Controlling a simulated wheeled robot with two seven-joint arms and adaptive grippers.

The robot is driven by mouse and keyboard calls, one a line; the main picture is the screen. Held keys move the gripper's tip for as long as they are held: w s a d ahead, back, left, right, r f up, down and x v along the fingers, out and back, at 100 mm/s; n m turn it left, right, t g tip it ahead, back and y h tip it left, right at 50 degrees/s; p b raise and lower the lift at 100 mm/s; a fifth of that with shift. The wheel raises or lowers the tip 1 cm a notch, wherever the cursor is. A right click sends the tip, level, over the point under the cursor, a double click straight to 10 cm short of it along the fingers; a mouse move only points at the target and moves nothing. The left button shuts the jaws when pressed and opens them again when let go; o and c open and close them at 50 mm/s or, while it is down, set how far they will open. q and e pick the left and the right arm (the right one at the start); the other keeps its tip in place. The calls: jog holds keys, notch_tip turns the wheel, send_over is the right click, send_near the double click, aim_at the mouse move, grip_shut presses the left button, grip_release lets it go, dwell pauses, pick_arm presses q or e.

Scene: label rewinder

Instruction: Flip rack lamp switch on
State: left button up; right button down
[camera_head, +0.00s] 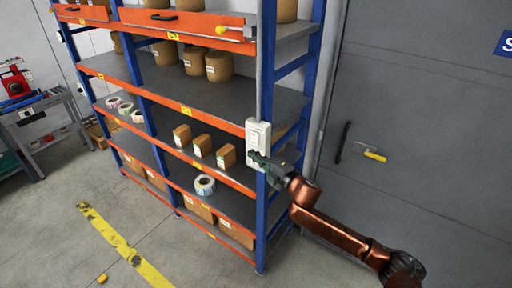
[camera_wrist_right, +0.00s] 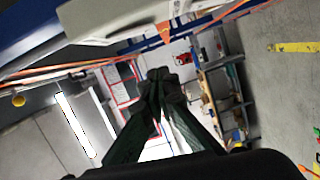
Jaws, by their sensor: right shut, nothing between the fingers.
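The white rack lamp switch box (camera_head: 258,134) is fixed to the blue front upright of the rack (camera_head: 268,209) in the head view. My right gripper (camera_head: 255,157) is shut and empty just below the box's rocker area, over the box's lower part. I cannot tell whether the fingertips touch it. In the right wrist view the closed fingers (camera_wrist_right: 160,76) point away from the camera, and a pale blurred casing is close by at the top left. The switch position is too small to tell. My left gripper is not in view.
Shelves hold brown cartons (camera_head: 202,145), label rolls (camera_head: 205,184) and drums (camera_head: 219,66). A grey door with a dark handle (camera_head: 343,142) stands to the right. A workbench (camera_head: 45,105) is at the far left. The floor in front of the rack is mostly clear.

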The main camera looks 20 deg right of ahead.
aim_at(254, 139)
jog(key=w, duration=0.1)
jog(key=w+d+p, duration=0.1)
jog(key=w, duration=0.1)
jog(key=w+d, duration=0.1)
jog(key=shift+w+d+f, duration=0.15)
jog(key=shift+w+f, duration=0.1)
jog(key=shift+w, duration=0.05)
